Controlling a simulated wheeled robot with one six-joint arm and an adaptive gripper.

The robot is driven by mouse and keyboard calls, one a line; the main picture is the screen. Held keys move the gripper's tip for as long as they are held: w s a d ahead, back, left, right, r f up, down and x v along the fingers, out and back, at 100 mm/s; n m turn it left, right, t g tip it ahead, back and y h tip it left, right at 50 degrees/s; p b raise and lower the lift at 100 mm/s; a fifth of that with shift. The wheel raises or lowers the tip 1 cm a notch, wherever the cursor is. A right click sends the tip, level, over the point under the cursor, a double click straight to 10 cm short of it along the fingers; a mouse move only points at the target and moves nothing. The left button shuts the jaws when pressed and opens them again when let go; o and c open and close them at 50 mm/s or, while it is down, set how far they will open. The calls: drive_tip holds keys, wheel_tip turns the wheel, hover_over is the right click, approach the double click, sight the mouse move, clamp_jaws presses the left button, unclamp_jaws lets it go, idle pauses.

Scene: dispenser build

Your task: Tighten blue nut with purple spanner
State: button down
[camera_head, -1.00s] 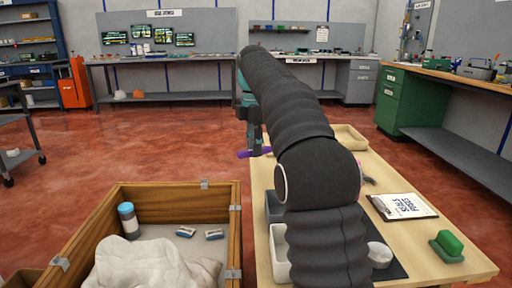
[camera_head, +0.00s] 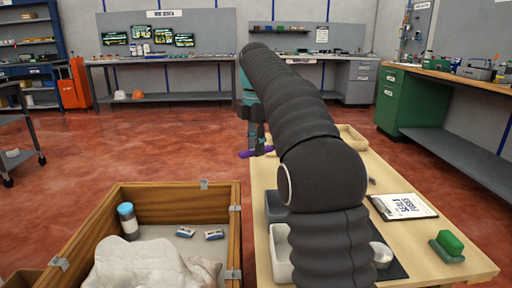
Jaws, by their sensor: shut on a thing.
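My gripper (camera_head: 258,146) is at the far left edge of the table, partly hidden behind my own dark arm. It is shut on the purple spanner (camera_head: 246,154), whose end sticks out to the left past the table edge. The rest of the spanner is hidden. I cannot make out the blue nut; my arm covers much of the table's middle.
A wooden crate (camera_head: 233,215) with cloth and a bottle stands left. Open red floor lies beyond.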

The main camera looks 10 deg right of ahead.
drive_tip(key=shift+r, duration=1.7)
